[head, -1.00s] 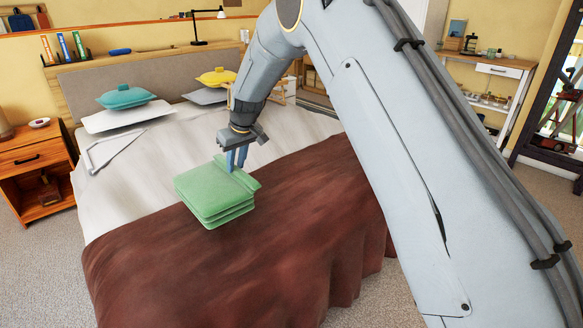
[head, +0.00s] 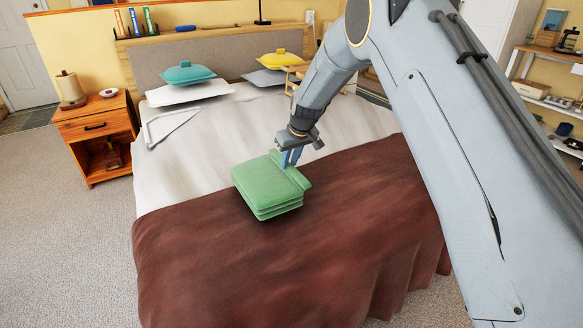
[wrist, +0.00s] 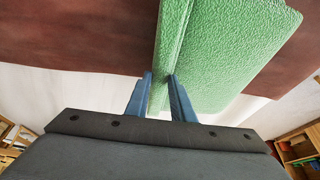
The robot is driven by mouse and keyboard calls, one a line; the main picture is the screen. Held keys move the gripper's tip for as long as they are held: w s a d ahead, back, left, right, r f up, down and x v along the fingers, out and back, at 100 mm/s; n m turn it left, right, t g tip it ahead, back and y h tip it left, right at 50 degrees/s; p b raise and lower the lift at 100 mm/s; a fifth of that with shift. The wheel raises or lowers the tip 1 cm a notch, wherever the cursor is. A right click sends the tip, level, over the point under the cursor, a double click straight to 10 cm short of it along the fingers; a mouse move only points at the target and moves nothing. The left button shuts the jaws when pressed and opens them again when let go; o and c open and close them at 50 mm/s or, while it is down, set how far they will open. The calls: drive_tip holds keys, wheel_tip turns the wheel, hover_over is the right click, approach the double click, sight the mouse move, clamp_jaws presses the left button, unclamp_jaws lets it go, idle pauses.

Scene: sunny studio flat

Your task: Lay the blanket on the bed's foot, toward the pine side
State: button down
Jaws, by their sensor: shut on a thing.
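A folded green blanket (head: 268,186) is at the middle of the bed, over the edge where the brown throw (head: 300,250) meets the white sheet. My gripper (head: 290,158) is shut on the blanket's raised upper fold. In the wrist view, the two blue fingers (wrist: 161,95) pinch a ridge of the green blanket (wrist: 225,50). I cannot tell whether the blanket's underside touches the bed. The bed (head: 200,130) has its grey headboard at the back and its brown-covered foot nearest me.
A teal pillow (head: 188,73) and a yellow pillow (head: 279,60) lie at the head of the bed. An orange wooden nightstand (head: 97,130) stands at the left. The brown throw is otherwise clear. Grey carpet (head: 60,230) is open at the left.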

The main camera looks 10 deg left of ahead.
wheel_tip(320, 180, down, 3)
drive_tip(key=shift+r, duration=0.1)
drive_tip(key=c, duration=1.5)
unclamp_jaws()
drive_tip(key=shift+c, duration=0.2)
